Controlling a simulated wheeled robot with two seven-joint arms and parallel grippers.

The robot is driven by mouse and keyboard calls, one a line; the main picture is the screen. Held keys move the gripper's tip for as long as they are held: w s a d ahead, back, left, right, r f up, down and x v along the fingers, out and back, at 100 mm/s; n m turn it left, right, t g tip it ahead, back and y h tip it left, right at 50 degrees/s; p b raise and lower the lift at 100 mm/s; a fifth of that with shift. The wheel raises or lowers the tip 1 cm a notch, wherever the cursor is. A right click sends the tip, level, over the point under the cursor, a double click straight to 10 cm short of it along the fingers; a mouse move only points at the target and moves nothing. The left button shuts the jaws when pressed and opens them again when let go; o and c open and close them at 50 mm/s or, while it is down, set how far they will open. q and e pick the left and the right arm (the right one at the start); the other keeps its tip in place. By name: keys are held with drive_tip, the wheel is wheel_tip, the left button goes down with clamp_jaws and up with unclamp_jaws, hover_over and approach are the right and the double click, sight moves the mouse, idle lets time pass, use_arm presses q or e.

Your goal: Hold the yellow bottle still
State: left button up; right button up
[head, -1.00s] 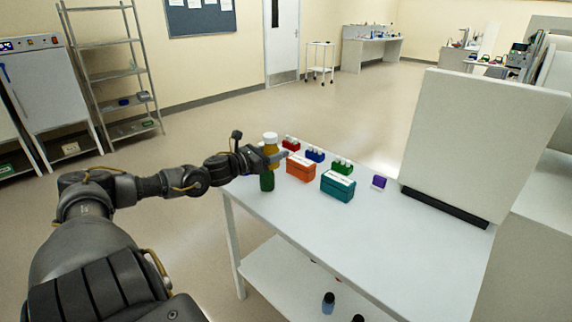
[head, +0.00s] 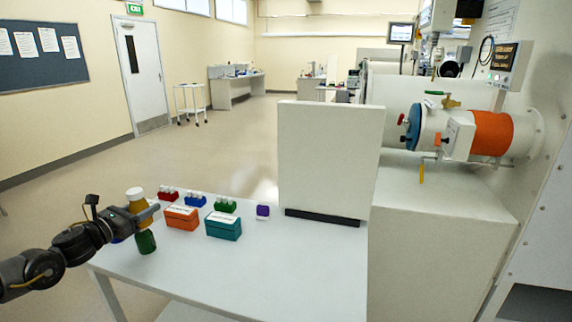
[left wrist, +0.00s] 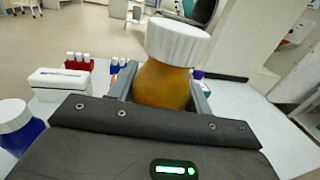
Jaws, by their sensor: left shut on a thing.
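The yellow bottle (head: 136,198) with a white cap stands upright near the left end of the white table. It also shows in the left wrist view (left wrist: 162,84), between the two fingers, with its ribbed white cap (left wrist: 176,42) on top. My left gripper (head: 146,214) is shut on it, the fingers on either side of its body. The lower part of the bottle is hidden behind the gripper. A green bottle (head: 146,242) stands just in front of and below the gripper. My right gripper is not in view.
An orange box (head: 181,218) and a teal box (head: 223,228) stand right of the bottle, with red, blue and green vial racks behind. A blue bottle with a white cap (left wrist: 18,128) is close beside the gripper. The table's front right is clear; a white panel (head: 328,155) stands behind.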

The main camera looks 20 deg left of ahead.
use_arm(q)
drive_tip(key=shift+a+f, duration=0.1)
drive_tip(key=shift+f, duration=0.1)
drive_tip(key=s+d+f+h, duration=0.1)
drive_tip(key=d+f, duration=0.2)
drive_tip(key=d, duration=0.3)
drive_tip(key=s+d+f+m+h, duration=0.1)
drive_tip(key=s+d+f, duration=0.1)
drive_tip(key=d, duration=0.5)
drive_tip(key=s+d+f+m+h, duration=0.1)
drive_tip(key=s+d+f, duration=0.1)
drive_tip(key=d+f, duration=0.3)
drive_tip(key=shift+d+g, duration=0.4)
drive_tip(key=shift+d, duration=0.4)
drive_tip(key=s+d, duration=0.1)
drive_tip(key=d, duration=0.2)
drive_tip(key=s+d+h, duration=0.1)
drive_tip(key=d, duration=0.2)
drive_tip(key=s+d+m+h, duration=0.1)
drive_tip(key=d, duration=0.2)
drive_tip(key=shift+s+f+g, duration=0.3)
drive_tip(key=shift+s, duration=0.1)
drive_tip(key=s+d+r+m+h, duration=0.1)
drive_tip(key=s+d, duration=0.3)
drive_tip(key=d, duration=0.4)
drive_tip(key=shift+d+r+g, duration=0.3)
drive_tip(key=shift+d+r, duration=0.1)
drive_tip(key=shift+r, duration=0.1)
